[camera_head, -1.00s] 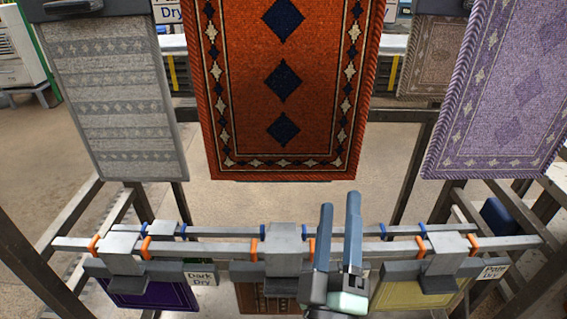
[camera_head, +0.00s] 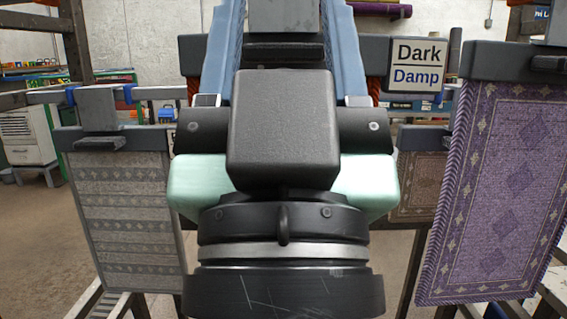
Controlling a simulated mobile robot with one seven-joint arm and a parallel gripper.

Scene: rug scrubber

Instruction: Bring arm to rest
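My gripper (camera_head: 284,30) is large and close in the middle of the head view, fingers pointing up and away. Its two blue fingers are wide apart, and their tips run out of the top edge. A grey hanger block (camera_head: 284,14) shows in the gap beyond; I see no grip on it. The orange-red rug (camera_head: 376,88) is almost wholly hidden behind my gripper; only narrow strips show at its sides. A sign reading "Dark Damp" (camera_head: 418,65) is at the right end of its dark hanger bar.
A grey rug (camera_head: 125,215) hangs at left and a purple rug (camera_head: 490,190) at right, both near my wrist. A brown rug (camera_head: 410,190) hangs farther back. A rail (camera_head: 150,93) with blue clips runs behind. Open floor (camera_head: 35,240) shows at left.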

